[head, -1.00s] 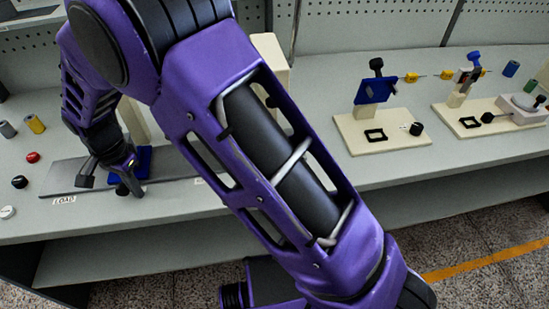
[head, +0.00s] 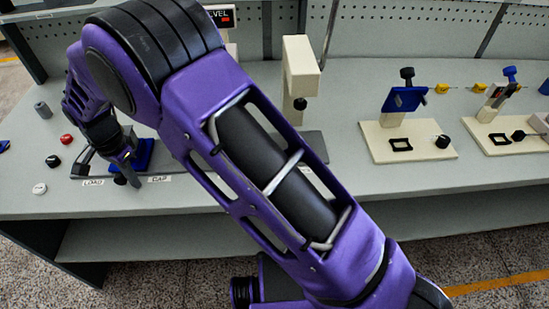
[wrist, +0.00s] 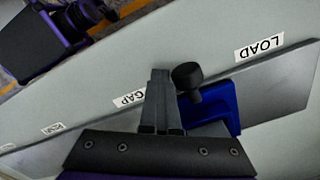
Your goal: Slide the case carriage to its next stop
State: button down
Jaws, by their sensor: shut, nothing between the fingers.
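The case carriage is a blue block (wrist: 222,108) with a black knob (wrist: 187,76), on a long grey rail (wrist: 275,88). In the head view the blue block (head: 146,153) stands at the left of the bench, partly hidden by my arm. It sits between the LOAD label (head: 93,183) and the GAP label (head: 160,179); both labels also show in the wrist view. My gripper (wrist: 160,73) is shut and empty, low beside the knob on its GAP side. Whether the fingers touch the knob I cannot tell. My gripper (head: 122,180) also shows in the head view.
Red (head: 66,139), black (head: 53,161) and white (head: 40,188) buttons lie left of the rail. A cream post (head: 300,70) stands behind my arm. Cream fixtures with blue parts (head: 408,140) stand to the right.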

aim_at(102, 188)
jog(key=shift+a+p, duration=1.05)
jog(key=shift+a, duration=3.75)
jog(key=shift+d+r, duration=0.2)
jog(key=shift+r, duration=0.95)
jog(key=shift+d+r, duration=0.2)
jog(key=shift+r, duration=1)
jog(key=shift+d+r, duration=0.2)
jog(key=shift+r, duration=0.95)
jog(key=shift+r, duration=0.1)
